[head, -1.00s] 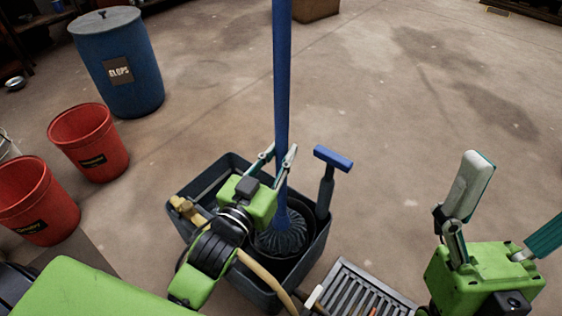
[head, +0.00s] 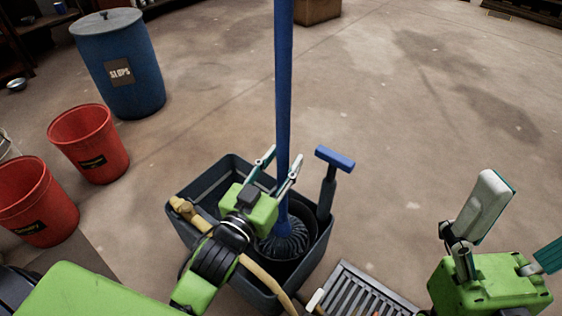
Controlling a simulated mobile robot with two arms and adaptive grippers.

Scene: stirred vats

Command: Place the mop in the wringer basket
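The mop has a thick blue handle (head: 284,80) standing nearly upright. Its grey-blue strand head (head: 285,238) sits low inside the dark round wringer basket (head: 308,262) in the grey bucket (head: 185,220). My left gripper (head: 281,165) has its two fingers on either side of the handle above the mop head, apart, with a gap showing. Any contact is hard to make out. My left arm covers part of the bucket's front. My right gripper (head: 515,228) is open and empty at the lower right, away from the mop.
A blue-topped lever (head: 335,160) stands at the bucket's right side. A slotted floor grate (head: 362,292) lies in front right. Two red buckets (head: 90,145) (head: 35,205) and a blue slops drum (head: 120,65) stand left. The floor at right is clear.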

